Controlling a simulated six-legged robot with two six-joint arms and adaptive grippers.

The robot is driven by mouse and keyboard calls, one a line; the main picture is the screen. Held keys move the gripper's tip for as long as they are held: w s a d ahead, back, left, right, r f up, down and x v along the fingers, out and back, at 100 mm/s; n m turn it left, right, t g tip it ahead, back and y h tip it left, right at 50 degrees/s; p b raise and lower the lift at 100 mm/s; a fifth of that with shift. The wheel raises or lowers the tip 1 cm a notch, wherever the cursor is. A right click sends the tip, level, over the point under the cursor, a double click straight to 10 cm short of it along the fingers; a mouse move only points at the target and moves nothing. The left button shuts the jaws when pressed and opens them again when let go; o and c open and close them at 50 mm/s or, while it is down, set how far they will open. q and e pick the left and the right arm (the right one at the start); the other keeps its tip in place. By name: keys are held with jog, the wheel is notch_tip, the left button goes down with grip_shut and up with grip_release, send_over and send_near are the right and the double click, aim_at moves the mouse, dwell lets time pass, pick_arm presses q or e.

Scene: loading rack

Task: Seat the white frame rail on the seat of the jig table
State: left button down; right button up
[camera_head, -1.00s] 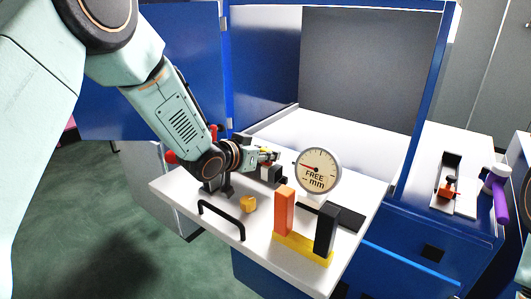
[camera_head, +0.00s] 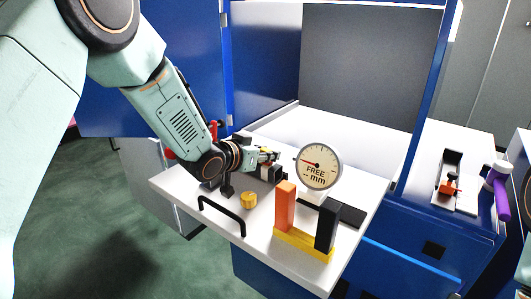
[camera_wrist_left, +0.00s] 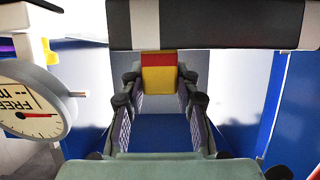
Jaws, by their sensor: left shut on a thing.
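My left gripper (camera_head: 270,156) reaches in from the left, low over the white jig table (camera_head: 185,183). Its fingers (camera_wrist_left: 159,88) are shut on a small red and yellow block (camera_wrist_left: 158,78). In the wrist view a black bar with a white band (camera_wrist_left: 145,25) crosses the top; in the head view it lies below the gripper, partly hidden by it. I cannot tell whether this bar is the white frame rail or part of the seat, or whether block and bar touch. A round gauge (camera_head: 318,166) reading FREE stands right of the gripper. My right gripper is out of view.
An orange post (camera_head: 284,207) and a black post (camera_head: 326,224) stand on a yellow base at the front. A yellow knob (camera_head: 249,200) and black handle (camera_head: 222,215) are at the front left. A purple-and-white bottle (camera_head: 499,185) stands at right.

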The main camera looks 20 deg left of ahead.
pick_arm(q)
jog(key=shift+w+f+b, duration=0.1)
jog(key=shift+f+b, duration=0.3)
jog(key=shift+f, duration=0.2)
dwell(0.5)
